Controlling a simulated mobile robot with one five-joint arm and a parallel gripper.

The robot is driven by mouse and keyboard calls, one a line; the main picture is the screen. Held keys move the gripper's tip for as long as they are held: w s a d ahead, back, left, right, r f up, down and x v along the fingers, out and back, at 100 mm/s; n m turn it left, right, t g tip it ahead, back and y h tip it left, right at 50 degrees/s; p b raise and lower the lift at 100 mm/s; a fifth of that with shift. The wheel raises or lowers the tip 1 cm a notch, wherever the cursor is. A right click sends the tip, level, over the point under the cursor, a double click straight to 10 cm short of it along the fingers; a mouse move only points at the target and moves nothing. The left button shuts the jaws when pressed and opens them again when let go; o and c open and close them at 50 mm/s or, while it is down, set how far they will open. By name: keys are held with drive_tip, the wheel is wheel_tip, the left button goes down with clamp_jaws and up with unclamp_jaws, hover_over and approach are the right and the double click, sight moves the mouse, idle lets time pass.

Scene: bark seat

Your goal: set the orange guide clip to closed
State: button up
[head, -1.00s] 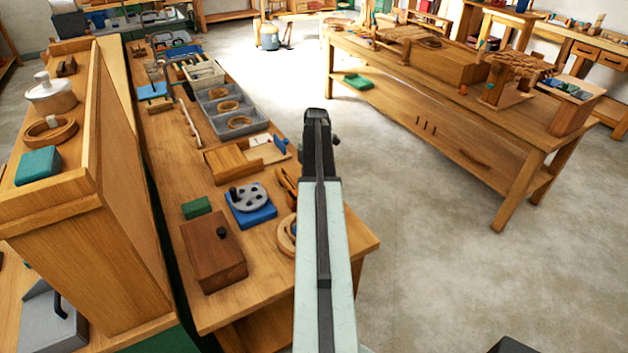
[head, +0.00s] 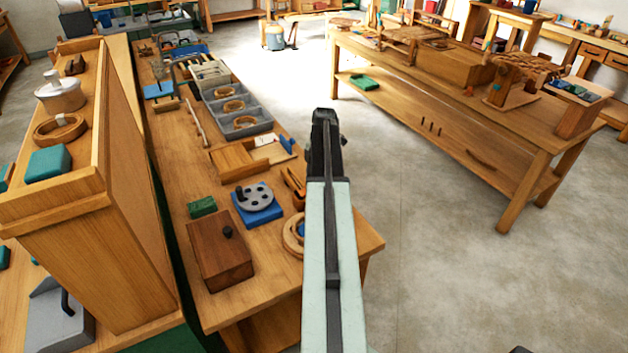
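A small orange-brown piece (head: 293,184) lies on the left workbench, just right of a grey perforated disc on a blue base. It may be the guide clip, but it is partly hidden by my arm, and I cannot tell whether it is open or closed. A small orange item (head: 468,91) also shows on the right workbench, too small to make out. My gripper (head: 325,118) is seen from behind, above the gap between the benches and apart from both pieces. Its fingers cannot be made out.
The left workbench (head: 270,286) also holds a brown box (head: 221,250), a green block (head: 202,207), the disc on its blue base (head: 257,204) and grey trays (head: 238,112). A tall wooden shelf (head: 138,190) stands at left. Floor is clear between the benches.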

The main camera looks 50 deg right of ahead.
wheel_tip(320, 180, up, 8)
drive_tip(key=d+p, duration=0.1)
drive_tip(key=p, duration=0.6)
drive_tip(key=shift+s+f, duration=0.2)
drive_tip(key=shift+s, duration=0.05)
drive_tip(key=shift+f, duration=0.1)
